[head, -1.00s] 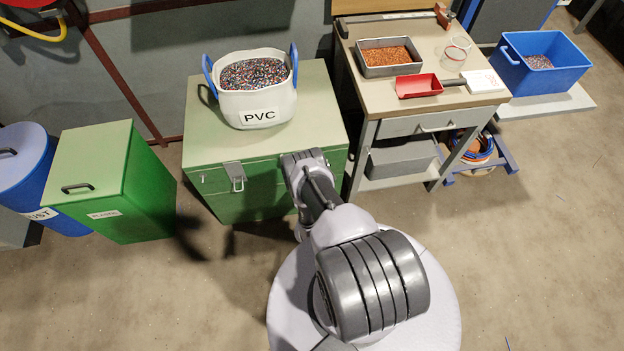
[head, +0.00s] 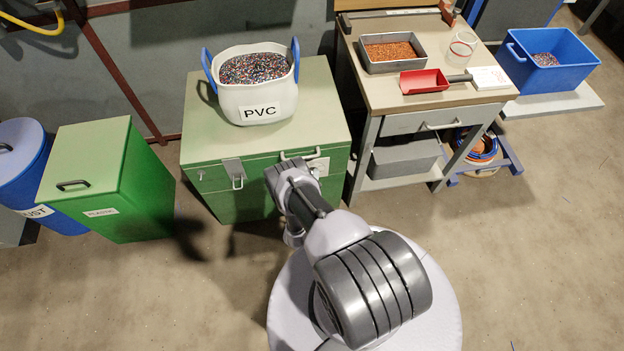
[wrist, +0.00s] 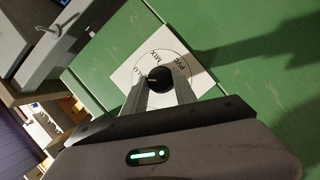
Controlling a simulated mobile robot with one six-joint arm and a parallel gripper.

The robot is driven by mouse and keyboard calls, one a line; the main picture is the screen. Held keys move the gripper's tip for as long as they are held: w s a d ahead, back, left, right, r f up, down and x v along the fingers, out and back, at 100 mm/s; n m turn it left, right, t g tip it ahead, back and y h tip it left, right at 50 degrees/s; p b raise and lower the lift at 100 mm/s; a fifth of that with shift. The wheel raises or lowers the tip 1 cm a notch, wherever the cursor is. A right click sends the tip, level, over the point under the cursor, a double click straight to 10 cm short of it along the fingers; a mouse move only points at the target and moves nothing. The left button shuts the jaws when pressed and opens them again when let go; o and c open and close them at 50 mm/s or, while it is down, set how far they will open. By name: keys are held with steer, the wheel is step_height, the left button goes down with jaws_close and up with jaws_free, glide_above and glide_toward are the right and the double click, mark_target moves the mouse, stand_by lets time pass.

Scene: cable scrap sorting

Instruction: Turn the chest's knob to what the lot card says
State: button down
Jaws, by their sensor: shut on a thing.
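The green chest (head: 212,178) stands against the wall. My gripper (wrist: 160,88) is shut on the knob, one finger on each side. A pale mark shows on the knob's left side; its exact setting is unclear. In the head view my wrist hides the knob, and part of the plate shows beside it. A white card (head: 489,78) lies on the workbench; its text is too small to read.
A white PVC tub (head: 238,105) of granules stands on the chest lid. Front latches and a handle (head: 297,154) are near my wrist. A workbench (head: 381,98) stands right, a green plastic bin (head: 100,165) left. The floor in front is clear.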

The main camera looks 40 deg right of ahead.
steer(key=shift+w+r, duration=0.1)
steer(key=shift+w, duration=0.05)
steer(key=c, duration=1)
jaws_free()
steer(key=v, duration=1.7)
steer(key=shift+a+p, duration=0.2)
steer(key=shift+p, duration=0.25)
